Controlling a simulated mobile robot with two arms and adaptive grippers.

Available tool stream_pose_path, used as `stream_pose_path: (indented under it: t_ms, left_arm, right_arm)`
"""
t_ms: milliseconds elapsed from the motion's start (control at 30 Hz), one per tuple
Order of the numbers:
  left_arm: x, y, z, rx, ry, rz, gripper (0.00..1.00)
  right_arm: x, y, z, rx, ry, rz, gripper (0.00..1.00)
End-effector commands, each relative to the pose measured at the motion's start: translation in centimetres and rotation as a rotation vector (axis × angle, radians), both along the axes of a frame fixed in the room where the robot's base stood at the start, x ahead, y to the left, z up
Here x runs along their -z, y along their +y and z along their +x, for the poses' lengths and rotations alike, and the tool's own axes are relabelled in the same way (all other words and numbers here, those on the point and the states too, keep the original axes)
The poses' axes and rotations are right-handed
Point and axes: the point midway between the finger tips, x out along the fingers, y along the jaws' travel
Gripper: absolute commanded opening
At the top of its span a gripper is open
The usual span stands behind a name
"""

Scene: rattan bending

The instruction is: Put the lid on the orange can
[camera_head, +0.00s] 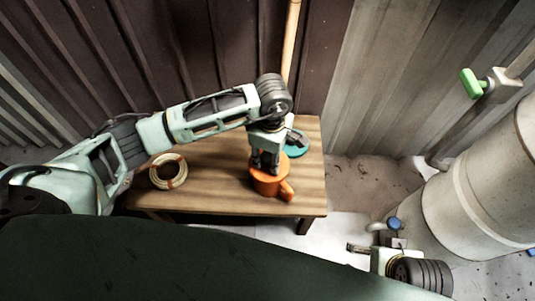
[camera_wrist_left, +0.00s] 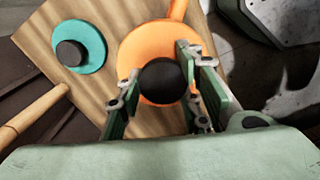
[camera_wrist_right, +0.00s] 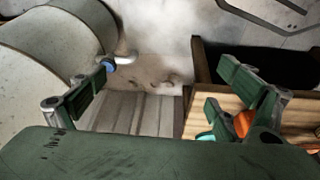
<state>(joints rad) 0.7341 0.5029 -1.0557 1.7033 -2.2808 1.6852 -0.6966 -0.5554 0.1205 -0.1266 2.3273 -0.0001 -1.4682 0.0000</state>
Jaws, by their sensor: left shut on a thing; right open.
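The orange can (camera_head: 268,186) stands upright on the wooden table, with an orange side part (camera_head: 287,192) sticking out toward the front right. My left gripper (camera_head: 265,163) is directly above it, pointing down. In the left wrist view, its fingers (camera_wrist_left: 160,78) are shut on the black knob (camera_wrist_left: 165,80) of an orange round lid (camera_wrist_left: 140,45). The lid lines up over the can; whether it rests on the rim or hovers just above, I cannot tell. My right gripper (camera_head: 373,238) is open and empty, away from the table; its fingers also show in the right wrist view (camera_wrist_right: 165,75).
A teal disc with a black knob (camera_head: 297,152) lies behind the can on the table (camera_head: 215,190). A coil of rattan (camera_head: 168,171) lies at the table's left. A pale pole (camera_head: 291,40) stands behind. A large pale tank (camera_head: 470,200) is at the right, near my right gripper.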

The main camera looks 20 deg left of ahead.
Motion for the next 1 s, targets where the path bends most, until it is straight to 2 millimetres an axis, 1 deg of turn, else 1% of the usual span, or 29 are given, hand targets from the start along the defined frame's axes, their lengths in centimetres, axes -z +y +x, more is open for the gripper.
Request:
stream_pose_path:
  t_ms: [1000]
  left_arm:
    - [0.5,0.0,0.0,0.000,0.000,0.000,0.07]
  right_arm:
    - [-1.3,0.2,-0.4,0.006,-0.004,0.008,0.93]
